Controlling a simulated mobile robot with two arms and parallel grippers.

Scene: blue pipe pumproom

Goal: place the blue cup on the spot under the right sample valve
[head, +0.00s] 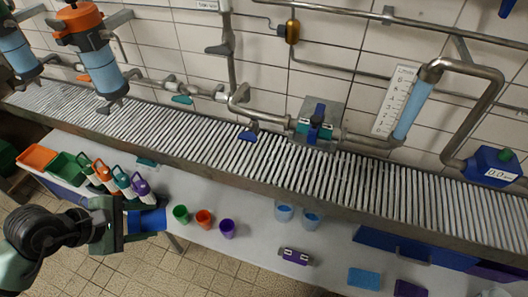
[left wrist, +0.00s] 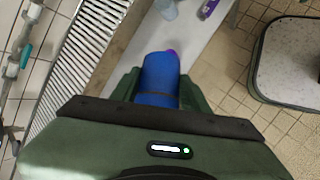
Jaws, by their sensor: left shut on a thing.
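My left gripper (head: 128,226) is shut on the blue cup (head: 148,220) and holds it at the left end of the pale bench. In the left wrist view the blue cup (left wrist: 160,72) sits between the two green fingers of the gripper (left wrist: 158,92). I cannot make out a marked spot under either valve. My right gripper is not in view.
Two pale blue cups (head: 283,211) stand farther right. Several coloured bottles (head: 121,180) and trays (head: 66,168) are behind it. The metal grating (head: 345,180) runs behind the bench.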

